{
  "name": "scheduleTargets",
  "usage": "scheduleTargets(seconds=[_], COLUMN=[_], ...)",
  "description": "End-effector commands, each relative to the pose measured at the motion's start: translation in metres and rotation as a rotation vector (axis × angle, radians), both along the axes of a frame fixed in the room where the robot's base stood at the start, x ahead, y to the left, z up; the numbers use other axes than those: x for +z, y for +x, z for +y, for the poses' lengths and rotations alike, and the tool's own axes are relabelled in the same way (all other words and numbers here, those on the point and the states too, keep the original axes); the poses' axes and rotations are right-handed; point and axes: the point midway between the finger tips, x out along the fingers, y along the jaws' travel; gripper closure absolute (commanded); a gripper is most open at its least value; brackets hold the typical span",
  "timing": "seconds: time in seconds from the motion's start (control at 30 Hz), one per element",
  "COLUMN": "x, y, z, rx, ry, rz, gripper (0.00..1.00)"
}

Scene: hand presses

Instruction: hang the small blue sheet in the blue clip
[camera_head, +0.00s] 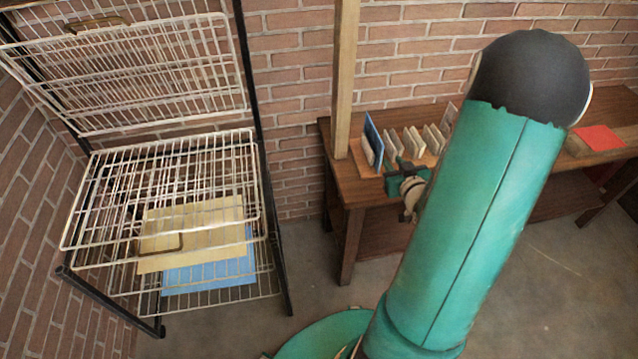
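A small upright blue sheet (374,138) stands at the left end of a wooden holder (362,172) on the table. A larger blue sheet (208,275) lies on the wire rack at left, partly under a yellowish sheet. I cannot tell which of the two the task means. My gripper (390,168) is at the holder's front edge, close to the upright blue sheet, and looks small. Its fingers are too small and partly hidden to tell whether they are open or shut, or touch anything. I see no blue clip; my arm hides part of the table.
Several pale cards (413,141) stand in the holder. A wooden post (344,80) rises at the table's left end. The wire rack (75,220) has a raised upper shelf. Floor between rack and table is clear.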

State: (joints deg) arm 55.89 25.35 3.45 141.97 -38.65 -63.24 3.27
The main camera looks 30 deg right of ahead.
Motion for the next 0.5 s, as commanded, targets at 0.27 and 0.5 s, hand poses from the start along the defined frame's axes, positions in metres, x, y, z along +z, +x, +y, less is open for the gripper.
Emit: scheduleTargets(seconds=[0.27, 0.5], x=[0.07, 0.129], y=[0.039, 0.027], z=[0.055, 0.132], rx=[-0.005, -0.009], ry=[-0.084, -0.052], rz=[0.259, 0.434], gripper=[0.77, 0.77])
